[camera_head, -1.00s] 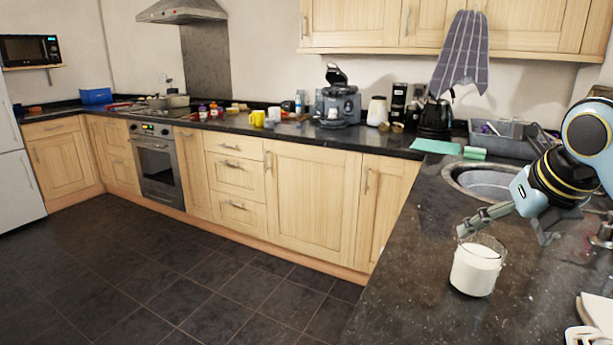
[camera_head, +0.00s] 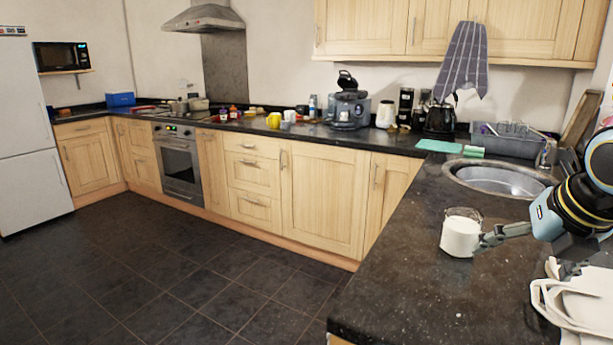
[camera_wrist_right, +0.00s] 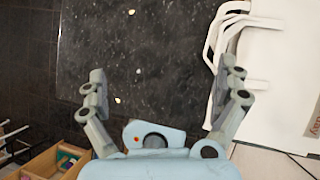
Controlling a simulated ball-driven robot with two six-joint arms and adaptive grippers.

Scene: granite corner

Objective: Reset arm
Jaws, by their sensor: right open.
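My right gripper (camera_head: 522,256) is over the granite counter on the right in the head view. Its fingers are spread. In the right wrist view the gripper (camera_wrist_right: 163,72) is open with nothing between its fingertips. A clear glass with white contents (camera_head: 460,237) stands upright on the counter, just left of one fingertip in the head view. That fingertip meets the glass's edge in the picture; I cannot tell whether they touch. The glass does not show in the wrist view. My left gripper is in no frame.
A white item with looped handles (camera_head: 577,305) lies at the counter's lower right, close to the gripper; its white loops (camera_wrist_right: 228,45) show in the wrist view. The sink (camera_head: 497,180) is behind the glass. The counter (camera_head: 420,290) in front of the glass is clear.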

